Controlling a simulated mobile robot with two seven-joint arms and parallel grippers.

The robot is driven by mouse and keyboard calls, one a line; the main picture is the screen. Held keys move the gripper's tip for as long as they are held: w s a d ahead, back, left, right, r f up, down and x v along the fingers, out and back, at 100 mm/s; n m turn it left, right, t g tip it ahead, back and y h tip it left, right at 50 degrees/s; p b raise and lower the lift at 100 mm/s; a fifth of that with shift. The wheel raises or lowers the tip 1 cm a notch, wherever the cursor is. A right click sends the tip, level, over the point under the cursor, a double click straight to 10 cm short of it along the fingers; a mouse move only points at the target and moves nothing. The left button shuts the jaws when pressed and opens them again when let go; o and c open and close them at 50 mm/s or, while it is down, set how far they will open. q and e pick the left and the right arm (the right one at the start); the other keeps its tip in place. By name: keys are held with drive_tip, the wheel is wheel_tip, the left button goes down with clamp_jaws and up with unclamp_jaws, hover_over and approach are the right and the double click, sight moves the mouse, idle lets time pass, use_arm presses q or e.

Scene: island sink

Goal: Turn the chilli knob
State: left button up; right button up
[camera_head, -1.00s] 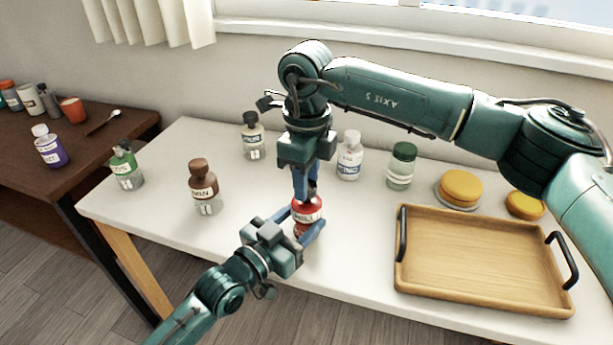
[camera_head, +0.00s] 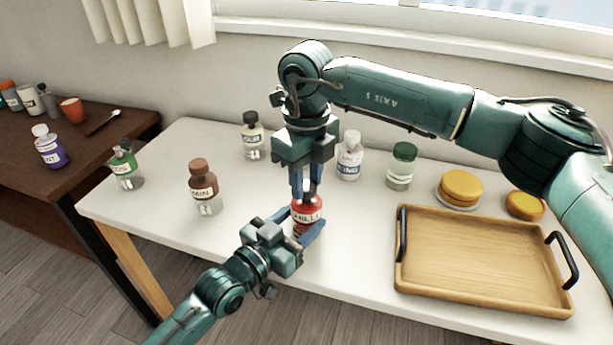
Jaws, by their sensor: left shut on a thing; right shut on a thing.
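The chilli bottle (camera_head: 306,214) is red with a white label reading "HILLI" and stands upright near the middle of the white table. My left gripper (camera_head: 304,228) comes in from the lower left and is shut around the body of the bottle. My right gripper (camera_head: 306,190) points straight down from above and is shut on the knob at the bottle's top. The knob is mostly hidden between the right fingers. The lower part of the bottle is partly hidden by the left gripper.
A black-capped bottle (camera_head: 253,137), a white-capped bottle (camera_head: 349,157) and a dark green-capped bottle (camera_head: 401,167) stand behind. A wooden tray (camera_head: 480,290) lies at the right.

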sight(307, 185)
drive_tip(key=o, duration=1)
wheel_tip(307, 185, up, 12)
drive_tip(key=shift+r, duration=0.1)
